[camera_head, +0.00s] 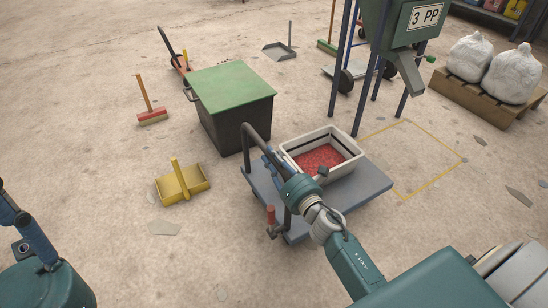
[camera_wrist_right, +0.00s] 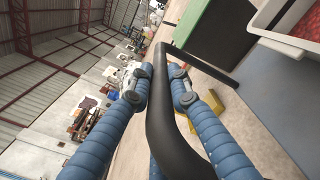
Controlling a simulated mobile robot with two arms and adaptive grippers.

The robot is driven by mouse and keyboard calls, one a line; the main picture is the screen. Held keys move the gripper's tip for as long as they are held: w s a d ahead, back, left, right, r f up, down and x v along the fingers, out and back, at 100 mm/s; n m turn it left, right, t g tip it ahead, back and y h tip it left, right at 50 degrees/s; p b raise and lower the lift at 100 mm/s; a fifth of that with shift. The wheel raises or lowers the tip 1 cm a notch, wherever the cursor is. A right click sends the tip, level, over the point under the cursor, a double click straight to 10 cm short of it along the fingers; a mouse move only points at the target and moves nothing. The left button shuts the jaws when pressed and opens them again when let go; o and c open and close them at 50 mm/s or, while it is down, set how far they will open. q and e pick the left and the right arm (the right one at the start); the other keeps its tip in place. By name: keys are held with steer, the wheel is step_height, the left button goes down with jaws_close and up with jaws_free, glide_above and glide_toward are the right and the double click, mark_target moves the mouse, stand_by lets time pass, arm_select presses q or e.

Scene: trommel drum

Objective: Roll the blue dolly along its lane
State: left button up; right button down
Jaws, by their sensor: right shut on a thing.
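The blue-grey dolly (camera_head: 357,197) stands on the floor at the middle right of the head view. It carries a pale crate (camera_head: 348,170) of red granules (camera_head: 318,157). Its dark bent push handle (camera_head: 246,158) rises at its left end. My right gripper (camera_head: 269,154) is shut on this handle. In the right wrist view the black handle bar (camera_wrist_right: 163,115) runs between my two blue fingers (camera_wrist_right: 157,84). My left gripper (camera_head: 28,228) is partly in view at the left edge, away from the dolly; its fingertips are not clear.
A yellow outline (camera_head: 437,174) marks clear floor right of the dolly. A hopper stand (camera_head: 355,125) is behind it. A green-lidded bin (camera_head: 228,125) stands close left of the crate. A yellow scoop (camera_head: 182,184) lies left. White sacks (camera_head: 512,75) sit on a pallet.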

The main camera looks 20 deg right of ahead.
steer(key=shift+s+a+f, duration=0.1)
steer(key=shift+a+f, duration=0.1)
steer(key=shift+a, duration=0.15)
steer(key=c, duration=1.7)
jaws_free()
steer(key=shift+o, duration=0.4)
steer(key=shift+r, duration=0.1)
steer(key=s, duration=1.2)
steer(key=shift+d, duration=0.45)
